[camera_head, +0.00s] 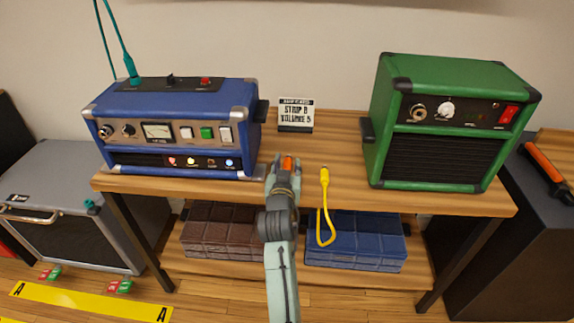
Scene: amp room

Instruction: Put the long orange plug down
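My gripper (284,172) is over the middle of the wooden table, seen from behind. A short orange piece, the visible part of the orange plug (288,162), stands up between its fingertips. The gripper looks shut on it; the rest of the plug is hidden behind my gripper and arm. I cannot tell whether the plug touches the tabletop. A yellow plug (324,178) with a yellow cable lies just right of the gripper, its cable hanging over the table's front edge.
A blue amp (180,128) stands left and a green amp (445,125) right on the table (345,140). A small sign (295,115) stands between them. Blue (355,240) and brown padded boxes (220,230) sit below. A long orange object (545,165) lies on the dark cabinet.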

